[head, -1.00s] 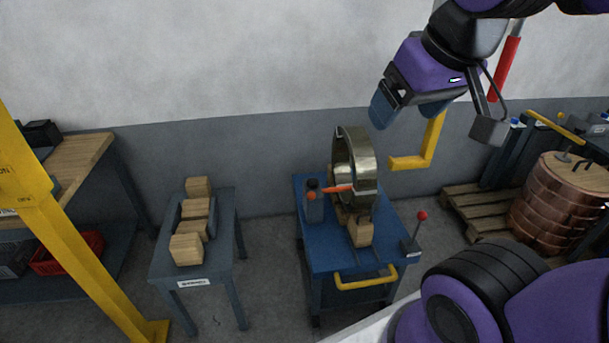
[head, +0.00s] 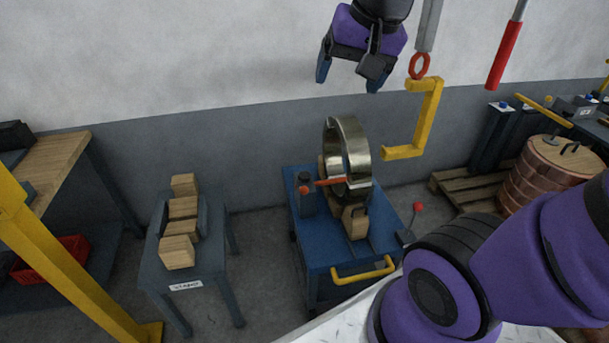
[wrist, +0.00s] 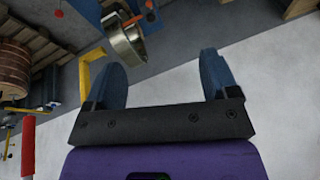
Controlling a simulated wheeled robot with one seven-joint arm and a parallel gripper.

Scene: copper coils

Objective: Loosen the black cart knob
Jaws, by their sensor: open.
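The blue cart (head: 335,258) stands on the floor in the middle of the head view. It bears an upright metal ring (head: 356,150) between wooden blocks. A dark post with a black, knob-like top (head: 304,178) stands at the cart's left, beside an orange-red arm (head: 328,182) that reaches to the ring. It is too small to tell for sure that this top is the black knob. My gripper (head: 348,78) is open and empty, high in front of the wall and apart from the cart. Its two blue fingers are spread in the wrist view (wrist: 160,65).
A yellow C-shaped hook (head: 432,118) hangs just right of my gripper. A red-handled rod (head: 505,55) hangs further right. A grey table with wooden blocks (head: 183,208) stands left of the cart. A copper coil (head: 545,175) stands at the right. A lever with a red ball (head: 418,206) is at the cart's right.

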